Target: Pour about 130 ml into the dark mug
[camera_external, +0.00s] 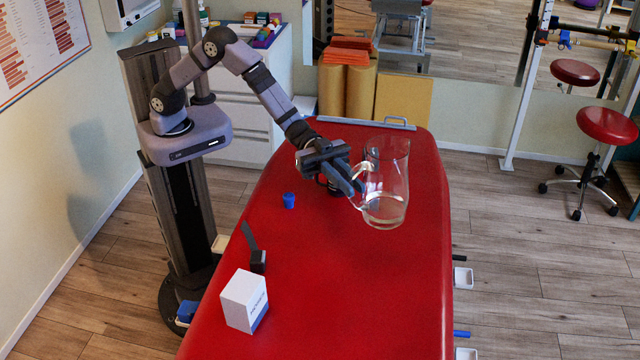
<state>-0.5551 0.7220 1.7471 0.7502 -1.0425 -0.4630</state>
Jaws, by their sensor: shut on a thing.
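My gripper (352,187) is shut on the handle of a clear glass jug (398,185). The jug is above the red treatment table (330,270) and looks close to upright. A little pale liquid seems to show near its bottom. Whether the jug touches the table is hard to tell. A dark, rounded shape (334,191) shows just below and behind my gripper, left of the jug. It may be the dark mug, but the gripper hides most of it, and its opening and contents cannot be seen.
A small blue cup (289,200) stands on the table left of my gripper. A black strapped object (257,258) and a white box (244,300) are at the front left. The table's front middle and right are clear. Red stools (606,126) stand on the floor at right.

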